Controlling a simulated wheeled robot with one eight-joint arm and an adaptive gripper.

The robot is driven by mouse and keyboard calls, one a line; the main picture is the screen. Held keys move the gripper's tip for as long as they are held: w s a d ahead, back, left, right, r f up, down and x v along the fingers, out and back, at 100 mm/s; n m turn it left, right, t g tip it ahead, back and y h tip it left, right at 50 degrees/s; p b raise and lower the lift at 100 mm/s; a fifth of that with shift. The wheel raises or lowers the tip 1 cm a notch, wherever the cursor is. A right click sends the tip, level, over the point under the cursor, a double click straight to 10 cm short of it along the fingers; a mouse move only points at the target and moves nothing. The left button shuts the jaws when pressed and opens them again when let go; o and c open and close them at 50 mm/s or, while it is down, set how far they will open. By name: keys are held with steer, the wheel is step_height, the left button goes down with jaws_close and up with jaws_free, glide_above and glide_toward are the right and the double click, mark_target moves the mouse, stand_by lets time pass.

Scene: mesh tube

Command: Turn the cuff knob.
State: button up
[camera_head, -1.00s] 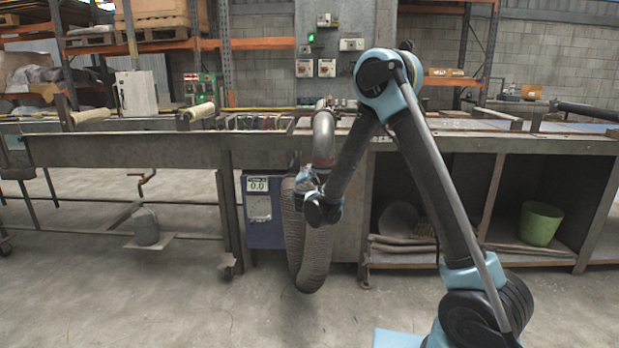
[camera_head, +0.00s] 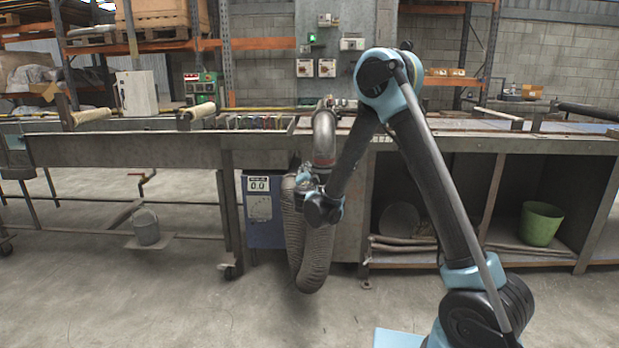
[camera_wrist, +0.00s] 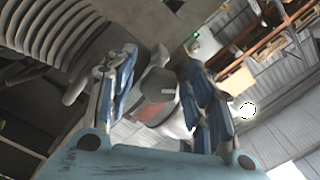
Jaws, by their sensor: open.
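The grey metal tube bend with its cuff (camera_head: 324,135) stands at the front edge of the bench, with a ribbed mesh hose (camera_head: 314,255) hanging below it. My gripper (camera_head: 305,181) is beside the lower end of the cuff, in front of the hose top. In the wrist view my gripper (camera_wrist: 165,95) is open, with a blue-padded finger on each side. A grey rounded part that looks like the cuff knob (camera_wrist: 157,84) shows between the fingers, with a reddish patch below it. I cannot tell whether either finger touches it. In the head view the knob is hidden by my gripper.
A blue box with a display (camera_head: 259,186) stands behind the hose, left of my gripper. The long bench (camera_head: 120,151) runs across behind. A green bin (camera_head: 540,223) is on the lower shelf at right, a grey bucket (camera_head: 146,227) at left. The floor in front is clear.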

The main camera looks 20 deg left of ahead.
steer(key=v, duration=1.1)
steer(key=shift+s, duration=0.4)
steer(key=shift+d, duration=0.1)
steer(key=d+r+n+g+y, duration=0.4)
steer(key=d+r+n+y, duration=0.3)
steer(key=d+r+n, duration=0.5)
steer(key=s+d+f+m+g+h, duration=0.1)
steer(key=s+d+f+g+h, duration=0.2)
steer(key=s+d+f, duration=0.3)
steer(key=s+d+f+g+h, duration=0.4)
steer(key=s+d+f, duration=0.2)
steer(key=s+d, duration=0.8)
steer(key=s+d+f+m+g+h, duration=0.1)
steer(key=s+d+f+g+h, duration=0.3)
steer(key=s+d, duration=0.7)
steer(key=d+f, duration=0.2)
steer(key=d, duration=0.4)
steer(key=shift+d+f+m, duration=0.25)
steer(key=shift+d+m, duration=0.05)
steer(key=shift+d, duration=0.05)
steer(key=shift+w, duration=0.15)
